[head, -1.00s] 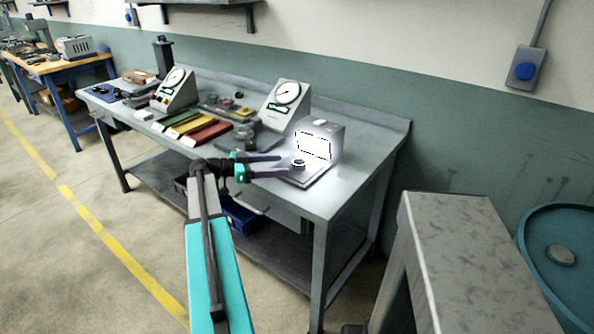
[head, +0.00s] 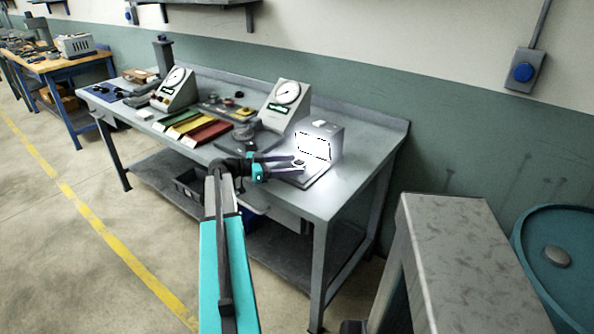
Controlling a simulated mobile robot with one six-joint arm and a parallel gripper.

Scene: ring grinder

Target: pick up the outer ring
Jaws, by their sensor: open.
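The outer ring (head: 298,163) is a small metallic ring on a flat grey plate (head: 316,177) on the workbench, in front of a small lit box (head: 320,141). My gripper (head: 296,163) is open, its two dark fingers pointing right, with the tips at the ring. The fingers appear to lie on either side of the ring, one behind and one in front. At this size I cannot tell whether they touch it.
The grey workbench (head: 345,190) carries two dial gauges, the nearer one (head: 287,104) behind my gripper. Coloured trays (head: 205,131) lie to the left. A grey cabinet (head: 455,235) and a teal drum (head: 560,240) stand at right.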

